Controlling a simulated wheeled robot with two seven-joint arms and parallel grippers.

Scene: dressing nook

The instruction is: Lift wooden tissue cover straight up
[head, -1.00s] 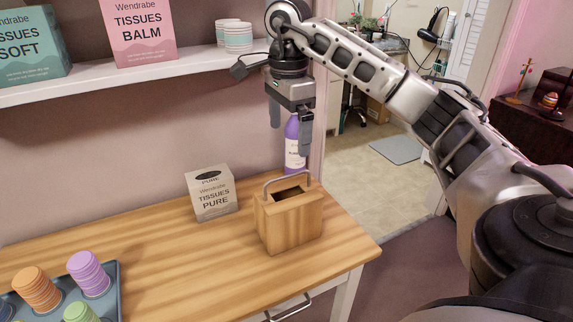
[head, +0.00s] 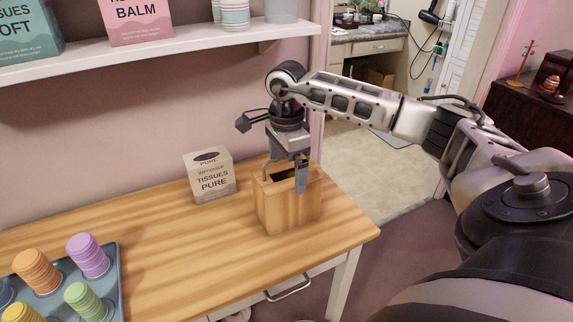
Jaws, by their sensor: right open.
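One finger shows in front of the slot; the other is mostly hidden. My left gripper is not in view.
A white "Tissues Pure" box (head: 210,176) stands just left of the cover. A blue tray (head: 112,280) with stacks of coloured cups is at the front left. A wall shelf (head: 150,56) with tissue boxes and cups hangs above. The table's right edge is near the cover.

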